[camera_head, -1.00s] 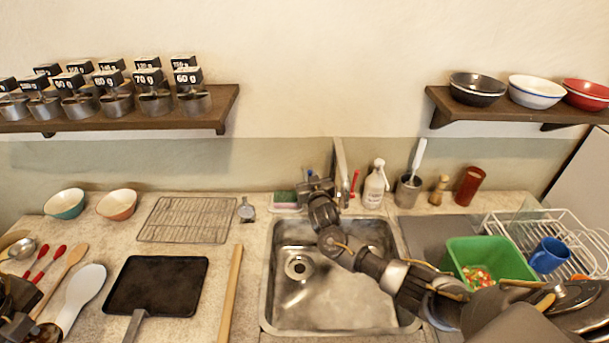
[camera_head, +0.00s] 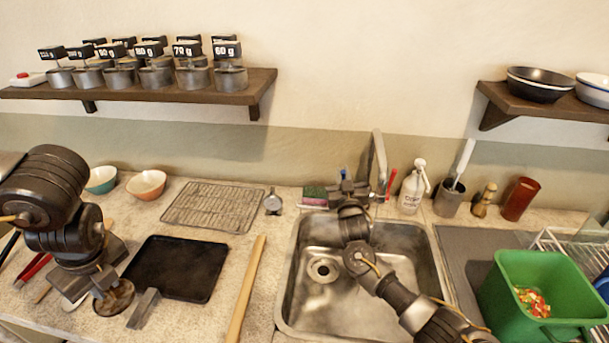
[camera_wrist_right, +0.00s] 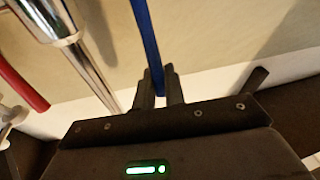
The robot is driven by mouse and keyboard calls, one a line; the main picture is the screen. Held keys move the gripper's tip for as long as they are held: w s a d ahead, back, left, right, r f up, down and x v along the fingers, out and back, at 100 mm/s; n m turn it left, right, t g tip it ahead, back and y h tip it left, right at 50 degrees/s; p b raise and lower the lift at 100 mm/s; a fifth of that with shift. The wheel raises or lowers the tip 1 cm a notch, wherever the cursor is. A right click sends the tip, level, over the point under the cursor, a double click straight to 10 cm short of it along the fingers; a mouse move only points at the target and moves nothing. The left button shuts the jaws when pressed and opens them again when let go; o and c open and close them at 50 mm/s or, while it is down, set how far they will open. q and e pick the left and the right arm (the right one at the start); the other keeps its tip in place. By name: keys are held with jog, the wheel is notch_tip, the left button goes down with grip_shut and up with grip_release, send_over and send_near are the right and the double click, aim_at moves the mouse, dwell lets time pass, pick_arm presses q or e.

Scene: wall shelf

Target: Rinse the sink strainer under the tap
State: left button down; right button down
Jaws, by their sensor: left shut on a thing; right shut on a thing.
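My left gripper (camera_head: 104,282) is low over the left counter, shut on a round, brownish, shallow piece (camera_head: 114,298) that looks like the sink strainer. It is beside the black tray's handle, well left of the sink (camera_head: 285,318). My right gripper (camera_head: 345,188) is at the back of the sink, shut on a thin blue bar (camera_wrist_right: 146,35) that looks like a tap handle. The chrome tap (camera_head: 380,160) rises just right of it, and its pipe also shows in the right wrist view (camera_wrist_right: 92,70). The drain (camera_head: 322,268) is visible in the sink floor; no water is seen.
A black tray (camera_head: 178,265), a wire rack (camera_head: 212,205) and a wooden stick (camera_head: 246,290) lie between my left gripper and the sink. A white bottle (camera_head: 412,188) stands behind the sink. A green bin (camera_head: 520,300) is at the right. My right arm crosses the sink.

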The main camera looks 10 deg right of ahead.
jog(key=c, duration=1.5)
grip_release()
jog(key=shift+c, duration=0.2)
